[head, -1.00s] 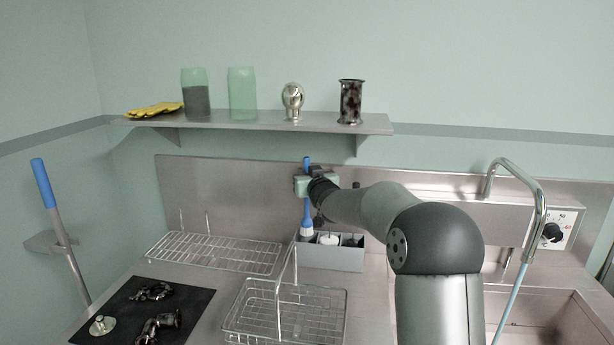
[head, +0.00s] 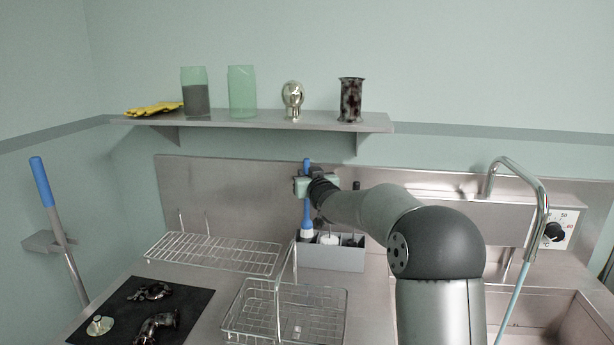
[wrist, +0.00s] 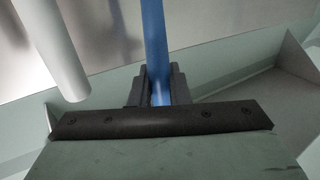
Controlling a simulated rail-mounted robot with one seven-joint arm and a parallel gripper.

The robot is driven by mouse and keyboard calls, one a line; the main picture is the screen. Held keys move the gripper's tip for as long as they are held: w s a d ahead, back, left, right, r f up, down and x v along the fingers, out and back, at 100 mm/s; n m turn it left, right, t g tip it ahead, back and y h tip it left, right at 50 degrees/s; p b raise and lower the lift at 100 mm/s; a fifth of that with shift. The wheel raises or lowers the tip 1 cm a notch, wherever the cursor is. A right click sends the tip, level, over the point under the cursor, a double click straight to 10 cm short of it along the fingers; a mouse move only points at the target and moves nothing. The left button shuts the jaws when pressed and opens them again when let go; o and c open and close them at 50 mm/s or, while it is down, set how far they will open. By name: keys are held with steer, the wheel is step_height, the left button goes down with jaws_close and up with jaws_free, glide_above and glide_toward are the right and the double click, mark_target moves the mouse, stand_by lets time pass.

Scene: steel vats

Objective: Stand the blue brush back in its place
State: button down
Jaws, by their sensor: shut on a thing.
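The blue brush (head: 307,213) stands about upright, with a blue handle and a white lower part. My gripper (head: 304,186) is shut on its handle, and the handle top sticks out above the jaws. In the wrist view the blue handle (wrist: 154,35) runs between the two dark fingers (wrist: 158,90). The brush's lower end is at the left compartment of the grey holder box (head: 332,258). The front wall hides its bottom, so I cannot tell whether it touches the floor of the box.
A white brush (head: 329,239) and a dark one (head: 352,241) are in the other compartments. A wire basket (head: 285,312) with a tall handle stands close in front. A wire rack (head: 213,254) is at the left. A shelf (head: 255,119) with jars is above.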

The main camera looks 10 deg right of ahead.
mark_target(307, 203)
steer(key=shift+f+b, duration=4)
steer(key=shift+f, duration=0.2)
steer(key=c, duration=1.3)
jaws_free()
steer(key=s+d+b, duration=0.2)
steer(key=s, duration=1.5)
steer(key=shift+s, duration=0.15)
